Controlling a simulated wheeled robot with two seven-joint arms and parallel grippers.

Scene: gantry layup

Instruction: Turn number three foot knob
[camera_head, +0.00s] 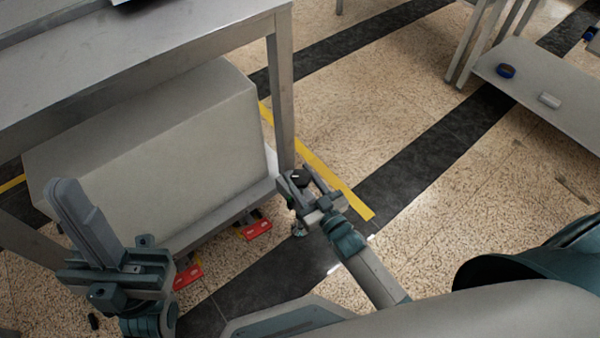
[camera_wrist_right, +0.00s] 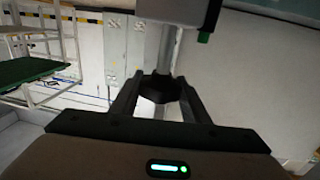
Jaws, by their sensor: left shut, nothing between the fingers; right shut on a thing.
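A black knob (camera_head: 299,178) sits by the foot of the grey bench leg (camera_head: 283,100) nearest me. My right gripper (camera_head: 304,183) is shut on it. In the right wrist view the black knob (camera_wrist_right: 160,88) sits between the two fingers (camera_wrist_right: 159,98), under a grey post (camera_wrist_right: 169,48). No number on the knob can be read. My left gripper (camera_head: 75,200) is shut and empty at the lower left, its fingers pointing up in front of the large grey box, apart from the knob.
A large grey box (camera_head: 150,140) fills the space under the bench top (camera_head: 130,60). Red-topped pieces (camera_head: 258,229) lie low by the bench base. Speckled floor right of the leg is clear.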

